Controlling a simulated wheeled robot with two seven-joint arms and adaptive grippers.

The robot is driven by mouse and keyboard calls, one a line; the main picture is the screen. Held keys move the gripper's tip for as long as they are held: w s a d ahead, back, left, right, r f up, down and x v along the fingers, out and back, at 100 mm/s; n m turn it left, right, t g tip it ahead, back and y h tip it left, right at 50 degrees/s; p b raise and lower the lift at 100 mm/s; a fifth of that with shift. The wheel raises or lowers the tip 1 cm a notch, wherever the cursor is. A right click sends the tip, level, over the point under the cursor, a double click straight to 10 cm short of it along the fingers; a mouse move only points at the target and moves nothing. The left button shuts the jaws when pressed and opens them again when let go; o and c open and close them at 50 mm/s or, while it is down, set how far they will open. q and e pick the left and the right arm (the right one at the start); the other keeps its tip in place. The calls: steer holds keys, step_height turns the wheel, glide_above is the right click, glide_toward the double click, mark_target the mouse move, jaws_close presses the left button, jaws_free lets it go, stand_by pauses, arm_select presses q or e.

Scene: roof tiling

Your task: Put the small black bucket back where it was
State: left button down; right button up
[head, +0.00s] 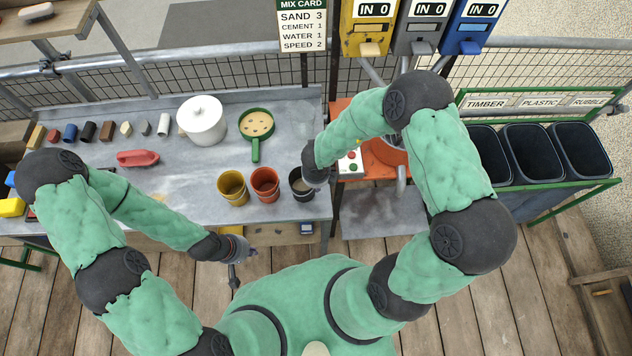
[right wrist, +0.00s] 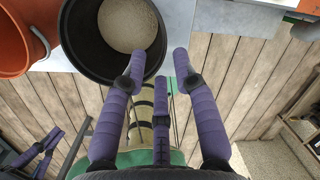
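The small black bucket (head: 298,184) stands upright at the front right corner of the grey worktable, partly hidden by my right wrist. In the right wrist view the bucket (right wrist: 84,45) shows pale grainy material inside. My right gripper (right wrist: 160,66) is open at the bucket's near right rim. One finger overlaps the bucket's mouth and another is outside it, with a gap between. I cannot tell whether any finger touches it. My left gripper (head: 242,252) is over the floor in front of the table, its fingers apart and empty.
An orange bucket (head: 265,184) and a yellow bucket (head: 232,188) stand left of the black one. An orange machine (head: 384,158) and dark bins (head: 530,150) are right.

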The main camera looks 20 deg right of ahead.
step_height(320, 180, up, 10)
steer(key=s+p, duration=0.2)
steer(key=p, duration=0.1)
step_height(320, 180, down, 7)
steer(key=s+n, duration=0.2)
steer(key=n, duration=1.3)
steer(key=s+a+f+n+g+y, duration=0.1)
steer(key=s+a+f+n+y, duration=0.3)
steer(key=s+n, duration=0.5)
steer(key=a+f+n, duration=0.1)
steer(key=a+n, duration=0.1)
steer(key=n, duration=0.3)
steer(key=shift+a+f+n+y, duration=0.15)
steer(key=shift+a+n+y, duration=0.1)
steer(key=shift+n+y, duration=0.05)
